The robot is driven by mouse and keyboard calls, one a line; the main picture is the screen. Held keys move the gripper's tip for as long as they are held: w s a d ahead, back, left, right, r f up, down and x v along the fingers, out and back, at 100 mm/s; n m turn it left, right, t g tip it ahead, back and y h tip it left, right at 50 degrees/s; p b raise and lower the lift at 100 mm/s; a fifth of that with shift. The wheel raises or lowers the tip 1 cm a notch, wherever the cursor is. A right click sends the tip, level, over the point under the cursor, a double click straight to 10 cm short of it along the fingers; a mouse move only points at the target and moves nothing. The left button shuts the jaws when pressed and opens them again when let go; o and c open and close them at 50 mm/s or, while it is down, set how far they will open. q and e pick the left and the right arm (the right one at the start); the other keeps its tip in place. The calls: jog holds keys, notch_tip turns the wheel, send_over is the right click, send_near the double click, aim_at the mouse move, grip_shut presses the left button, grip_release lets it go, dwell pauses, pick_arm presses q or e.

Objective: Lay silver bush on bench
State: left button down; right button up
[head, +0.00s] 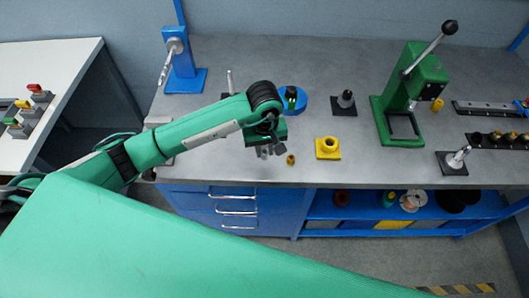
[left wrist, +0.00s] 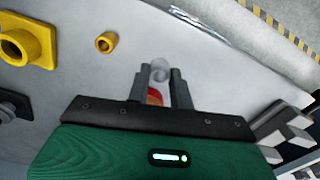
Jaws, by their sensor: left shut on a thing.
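My left gripper (head: 270,151) is over the front part of the grey bench (head: 225,172). In the left wrist view its two fingers (left wrist: 159,82) are closed around a small silver bush (left wrist: 160,68); a bit of red-orange shows just below it, between the fingers. The gap between the bush and the bench is hard to judge. In the head view the fingers mostly hide the bush. A small brass bush (head: 291,159) stands on the bench just right of the gripper, apart from it; it also shows in the left wrist view (left wrist: 106,42). My right gripper is not in view.
A yellow holder (head: 327,154) stands right of the brass bush. Behind are a blue round holder (head: 292,107) and a black-based post (head: 345,102). A green lever press (head: 402,105) stands further right. The bench's front edge is close to the gripper.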

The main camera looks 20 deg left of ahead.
aim_at(265, 152)
pick_arm(q)
notch_tip(265, 152, down, 4)
jog(key=shift+r+p, duration=0.15)
jog(key=shift+p, duration=0.5)
jog(key=shift+f, duration=0.2)
jog(key=shift+f, duration=0.1)
jog(key=shift+f+b, duration=0.15)
jog(key=shift+b, duration=0.2)
jog(key=c, duration=1.2)
grip_release()
jog(key=shift+c, duration=0.2)
